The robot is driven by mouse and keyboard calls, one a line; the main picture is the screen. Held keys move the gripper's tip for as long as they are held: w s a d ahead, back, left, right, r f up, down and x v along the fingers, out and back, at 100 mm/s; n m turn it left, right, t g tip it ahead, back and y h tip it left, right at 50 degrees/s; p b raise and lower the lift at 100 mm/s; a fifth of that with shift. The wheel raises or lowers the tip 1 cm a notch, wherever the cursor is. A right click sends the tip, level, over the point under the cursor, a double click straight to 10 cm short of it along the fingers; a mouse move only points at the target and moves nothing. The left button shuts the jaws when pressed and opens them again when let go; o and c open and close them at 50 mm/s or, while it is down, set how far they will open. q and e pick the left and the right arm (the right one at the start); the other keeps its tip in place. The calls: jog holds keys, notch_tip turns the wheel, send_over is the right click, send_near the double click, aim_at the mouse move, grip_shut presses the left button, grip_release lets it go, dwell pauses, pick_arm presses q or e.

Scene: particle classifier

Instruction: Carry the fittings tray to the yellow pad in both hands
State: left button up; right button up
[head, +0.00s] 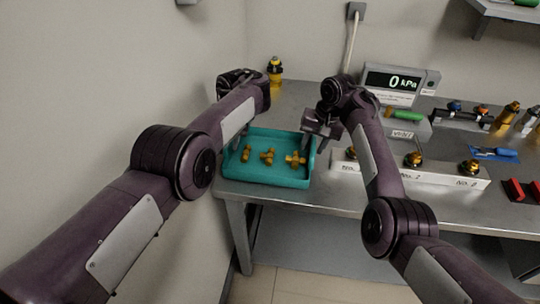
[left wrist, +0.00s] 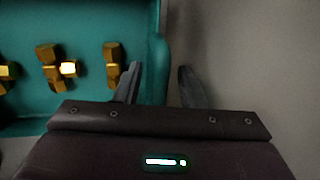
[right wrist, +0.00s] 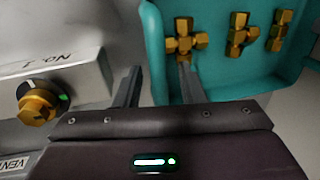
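The teal fittings tray (head: 285,182) sits at the left end of the grey bench, with three brass fittings (head: 268,156) in it. My right gripper (head: 316,138) is at the tray's right side. In the right wrist view its fingers (right wrist: 159,68) are apart, one on each side of the tray wall (right wrist: 154,50). In the left wrist view my left gripper's fingers (left wrist: 159,69) are apart, with the opposite wall (left wrist: 158,75) between them. My left arm hides that gripper in the head view. No yellow pad shows in any view.
A white valve block (head: 425,175) with brass knobs stands close right of the tray. Behind are a pressure display (head: 392,85), a green-handled tool (head: 403,114) and a yellow bottle (head: 275,70). A wall is close on the left.

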pick_arm(q)
grip_shut()
pick_arm(e)
grip_shut()
pick_arm(q)
jog(key=shift+w+r, duration=0.1)
jog(key=shift+r, duration=0.1)
pick_arm(e)
jog(key=shift+w+r, duration=0.1)
jog(key=shift+r, duration=0.05)
